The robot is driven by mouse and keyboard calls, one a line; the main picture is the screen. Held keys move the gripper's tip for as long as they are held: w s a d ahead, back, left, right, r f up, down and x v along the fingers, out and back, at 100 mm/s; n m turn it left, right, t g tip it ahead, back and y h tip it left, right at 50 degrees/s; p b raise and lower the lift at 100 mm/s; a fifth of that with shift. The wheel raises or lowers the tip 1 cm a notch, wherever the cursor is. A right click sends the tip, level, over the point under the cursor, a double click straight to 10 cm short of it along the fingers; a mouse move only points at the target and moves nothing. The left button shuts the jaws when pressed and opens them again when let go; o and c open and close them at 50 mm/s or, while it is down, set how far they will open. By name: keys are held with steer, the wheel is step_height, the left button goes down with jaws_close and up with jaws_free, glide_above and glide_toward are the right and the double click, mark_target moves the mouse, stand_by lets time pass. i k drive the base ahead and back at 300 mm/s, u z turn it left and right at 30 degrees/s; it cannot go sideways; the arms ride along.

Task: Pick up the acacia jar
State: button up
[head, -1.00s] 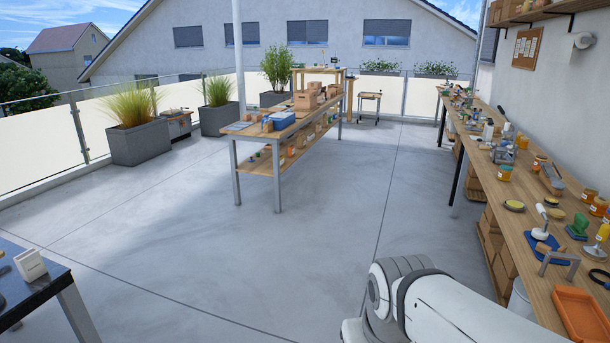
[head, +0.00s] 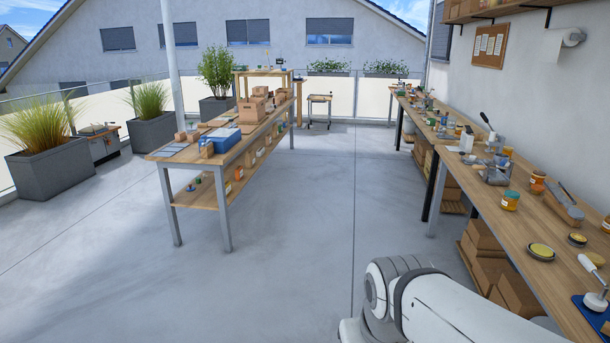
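Several small honey jars stand on the long wooden bench (head: 520,245) along the right wall. One jar (head: 510,200) has a pale lid and amber sides, another jar (head: 537,182) is darker orange, and a third jar (head: 606,225) is cut by the right edge. Their labels are too small to read, so I cannot tell which is the acacia jar. Part of my white arm shows at the bottom, right of centre. My gripper is not in view.
A wooden table (head: 185,195) with a blue box (head: 222,139) and cardboard boxes (head: 251,110) stands left of centre. Planters (head: 50,172) line the railing. Cardboard boxes (head: 480,262) sit under the right bench. The floor (head: 315,220) between table and bench is clear.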

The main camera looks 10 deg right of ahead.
mark_target(508, 204)
steer(key=z, duration=0.3)
steer(key=i, duration=1.6)
steer(key=z, duration=1.05)
steer(key=i, duration=1.7)
steer(key=z, duration=0.7)
steer(key=i, duration=0.6)
steer(key=z, duration=0.3)
